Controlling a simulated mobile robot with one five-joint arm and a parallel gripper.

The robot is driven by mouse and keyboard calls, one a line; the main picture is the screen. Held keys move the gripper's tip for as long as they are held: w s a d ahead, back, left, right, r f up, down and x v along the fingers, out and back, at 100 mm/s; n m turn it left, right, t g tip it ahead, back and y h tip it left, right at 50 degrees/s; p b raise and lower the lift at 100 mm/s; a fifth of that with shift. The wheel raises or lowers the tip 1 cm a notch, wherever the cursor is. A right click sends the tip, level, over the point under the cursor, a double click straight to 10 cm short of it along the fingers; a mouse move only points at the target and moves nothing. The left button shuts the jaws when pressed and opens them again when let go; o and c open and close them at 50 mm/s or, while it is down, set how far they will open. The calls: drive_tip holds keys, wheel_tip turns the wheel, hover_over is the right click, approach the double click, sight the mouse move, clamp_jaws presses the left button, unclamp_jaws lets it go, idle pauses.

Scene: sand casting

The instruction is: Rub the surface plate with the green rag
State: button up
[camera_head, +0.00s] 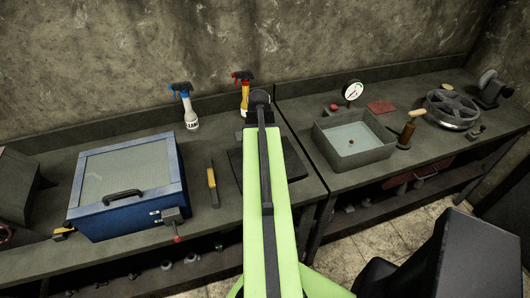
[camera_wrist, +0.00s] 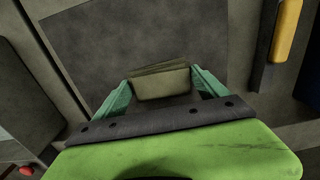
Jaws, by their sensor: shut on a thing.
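The surface plate (camera_head: 238,168) is a dark flat square on the bench, partly hidden behind my lime-green arm in the head view. In the wrist view the plate (camera_wrist: 95,45) fills the middle, beyond my gripper. My gripper (camera_wrist: 162,80) has teal fingers shut on the green rag (camera_wrist: 160,87), a folded, dull olive cloth. The rag shows over the plate; I cannot tell whether it touches it. The gripper and the rag are hidden behind my arm in the head view.
A yellow-handled tool (camera_head: 212,185) lies left of the plate, beside a blue cabinet (camera_head: 125,222). Spray bottles (camera_head: 190,115) stand behind. On the right bench are a grey tray of liquid (camera_head: 385,157), a gauge (camera_head: 352,89) and a spoked wheel (camera_head: 453,116).

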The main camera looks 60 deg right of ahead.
drive_tip(key=shift+w+a, duration=0.85)
drive_tip(key=shift+a, duration=0.3)
drive_tip(key=shift+w+a, duration=0.8)
drive_tip(key=shift+a, duration=0.3)
drive_tip(key=shift+w, duration=0.1)
drive_tip(key=shift+s+d+f, duration=0.1)
drive_tip(key=shift+s+d, duration=1.25)
drive_tip(key=shift+d, duration=0.2)
drive_tip(key=shift+s+d, duration=0.75)
drive_tip(key=shift+d, duration=0.25)
drive_tip(key=shift+s+d, duration=0.75)
drive_tip(key=shift+d, duration=0.3)
drive_tip(key=shift+s+d, duration=0.75)
drive_tip(key=shift+d, duration=0.25)
drive_tip(key=shift+r, duration=0.25)
wheel_tip(320, 180, up, 6)
drive_tip(key=p, duration=0.6)
drive_tip(key=shift+f, duration=0.1)
